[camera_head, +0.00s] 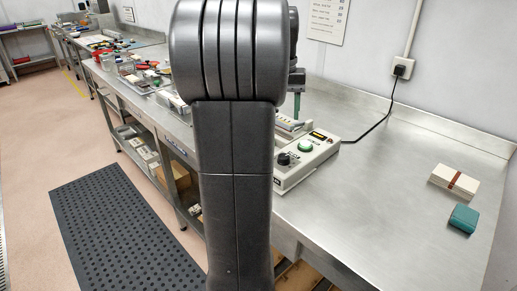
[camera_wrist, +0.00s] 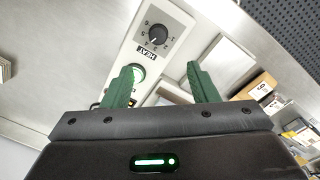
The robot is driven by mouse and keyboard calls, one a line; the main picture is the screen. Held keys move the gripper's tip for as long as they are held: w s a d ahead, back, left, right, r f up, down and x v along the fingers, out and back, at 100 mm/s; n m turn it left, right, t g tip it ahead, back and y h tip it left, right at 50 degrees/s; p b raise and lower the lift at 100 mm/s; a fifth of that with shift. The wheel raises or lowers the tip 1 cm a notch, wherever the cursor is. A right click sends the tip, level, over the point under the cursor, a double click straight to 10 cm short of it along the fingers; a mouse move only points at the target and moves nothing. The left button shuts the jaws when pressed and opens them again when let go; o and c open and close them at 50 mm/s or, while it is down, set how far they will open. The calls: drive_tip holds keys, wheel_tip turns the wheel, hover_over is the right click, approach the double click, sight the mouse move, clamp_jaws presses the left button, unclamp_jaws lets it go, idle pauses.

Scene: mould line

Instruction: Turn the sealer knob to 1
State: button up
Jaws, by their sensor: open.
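The sealer (camera_head: 318,163) is a pale box on the steel bench, partly hidden behind my arm in the head view. Its black knob (camera_head: 284,159) sits on the panel near the front end, beside a round green button (camera_head: 305,146). In the wrist view the knob (camera_wrist: 159,35) lies beyond my fingertips, inside a ring of numbers, with a HEAT label (camera_wrist: 153,51) beside it. The number its pointer marks is too small to read surely. My gripper (camera_wrist: 161,67) is open and empty, its green fingers apart from the knob. One finger shows above the sealer in the head view (camera_head: 297,106).
A black cable runs from the sealer to a wall plug (camera_head: 399,71). A banded cream stack (camera_head: 455,182) and a teal box (camera_head: 463,218) lie at the right of the bench. Trays with parts (camera_head: 140,80) stand further left. The bench between sealer and stack is clear.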

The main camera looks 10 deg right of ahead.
sight(284, 156)
drive_tip(key=f, duration=0.4)
drive_tip(key=f+b, duration=0.1)
drive_tip(key=f, duration=0.4)
drive_tip(key=d+f, duration=0.1)
drive_tip(key=f, duration=0.3)
drive_tip(key=shift+s+f, duration=0.2)
drive_tip(key=shift+f, duration=0.1)
drive_tip(key=c, duration=1)
